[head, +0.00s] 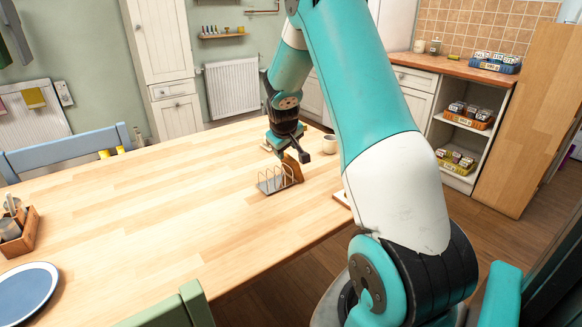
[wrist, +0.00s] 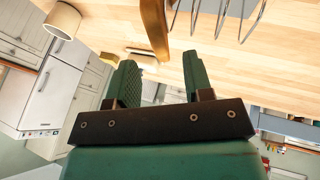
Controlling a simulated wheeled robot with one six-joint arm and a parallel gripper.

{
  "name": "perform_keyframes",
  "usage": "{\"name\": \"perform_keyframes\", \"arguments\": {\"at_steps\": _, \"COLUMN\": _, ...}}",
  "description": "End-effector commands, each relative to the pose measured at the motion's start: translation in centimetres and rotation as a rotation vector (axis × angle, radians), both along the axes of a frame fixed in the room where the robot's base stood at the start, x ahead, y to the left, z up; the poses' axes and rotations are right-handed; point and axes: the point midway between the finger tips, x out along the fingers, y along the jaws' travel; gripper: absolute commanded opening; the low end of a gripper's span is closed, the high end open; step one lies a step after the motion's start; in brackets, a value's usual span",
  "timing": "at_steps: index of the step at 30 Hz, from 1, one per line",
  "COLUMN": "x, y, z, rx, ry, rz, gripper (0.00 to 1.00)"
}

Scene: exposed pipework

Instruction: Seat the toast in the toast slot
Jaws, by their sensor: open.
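The wire toast rack (head: 274,183) stands on the wooden table, right of its middle. A brown slice of toast (head: 294,168) stands upright at the rack's right end. In the wrist view the toast (wrist: 155,27) shows nearly edge-on beside the rack's wire loops (wrist: 214,16). My gripper (head: 287,149) is just above and behind the toast. Its two green fingers are wide apart and empty in the wrist view (wrist: 160,62), with the toast beyond the fingertips and apart from them. The toast's lower edge and how deep it sits in the slot are hidden.
A cream mug (head: 329,144) stands right of the rack, near the table's right edge; it shows at upper left in the wrist view (wrist: 62,19). A blue plate (head: 25,292) and a wooden caddy (head: 18,232) are far left. The table's middle (head: 160,200) is clear.

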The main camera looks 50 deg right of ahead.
Motion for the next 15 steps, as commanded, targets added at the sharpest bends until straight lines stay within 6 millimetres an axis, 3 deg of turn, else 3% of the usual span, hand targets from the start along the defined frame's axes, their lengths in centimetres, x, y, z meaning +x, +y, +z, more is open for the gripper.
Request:
{"name": "perform_keyframes", "arguments": {"at_steps": 7, "x": 0.7, "y": -1.5, "z": -3.5, "rx": 0.002, "ry": 0.003, "rz": 0.000, "gripper": 0.47}}
{"name": "perform_keyframes", "arguments": {"at_steps": 15, "x": 1.0, "y": -1.8, "z": -4.1, "rx": 0.001, "ry": 0.001, "rz": 0.000, "gripper": 0.47}}
